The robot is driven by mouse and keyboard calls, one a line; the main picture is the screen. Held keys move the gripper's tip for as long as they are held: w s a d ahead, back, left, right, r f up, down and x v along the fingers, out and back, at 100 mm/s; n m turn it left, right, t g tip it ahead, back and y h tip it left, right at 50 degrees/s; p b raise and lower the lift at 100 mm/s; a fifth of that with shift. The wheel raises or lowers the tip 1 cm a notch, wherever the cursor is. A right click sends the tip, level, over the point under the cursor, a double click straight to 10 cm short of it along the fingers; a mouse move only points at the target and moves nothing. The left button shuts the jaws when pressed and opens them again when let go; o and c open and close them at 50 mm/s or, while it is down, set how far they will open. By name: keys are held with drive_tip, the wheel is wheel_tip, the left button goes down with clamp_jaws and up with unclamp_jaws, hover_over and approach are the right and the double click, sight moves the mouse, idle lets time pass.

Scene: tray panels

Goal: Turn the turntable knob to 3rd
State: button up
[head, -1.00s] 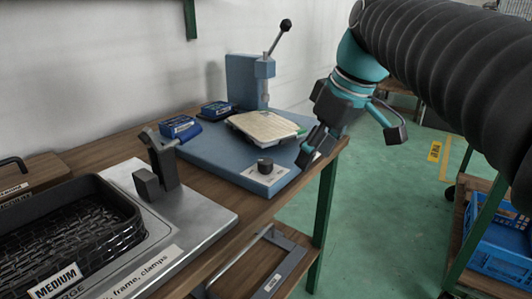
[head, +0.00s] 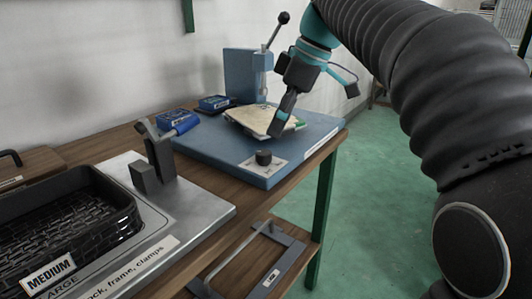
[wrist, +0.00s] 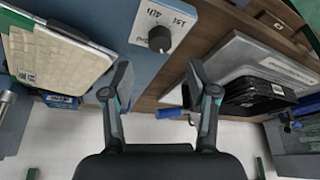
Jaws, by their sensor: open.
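The small dark round knob (head: 264,157) stands on a white label plate (head: 250,166) at the near corner of the blue base (head: 215,160). In the wrist view the knob (wrist: 160,38) is ahead of the fingers, and its plate reads "1st" and "4th". I cannot tell the setting. A cream panel (head: 258,119) lies on the base behind the knob; it also shows in the wrist view (wrist: 55,58). My gripper (head: 313,112) is open and empty, above the base's right side. In the wrist view its spread fingers (wrist: 159,68) are apart from the knob.
A blue block with a lever (head: 242,75) stands at the back of the base. Blue boxes (head: 180,121) sit to its left. A metal plate with an upright clamp (head: 160,155) and a black basket (head: 60,215) are at front left. Open floor lies right.

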sight(264, 152)
drive_tip(key=b+x, duration=0.1)
drive_tip(key=x, duration=0.6)
drive_tip(key=shift+a, duration=0.1)
clamp_jaws()
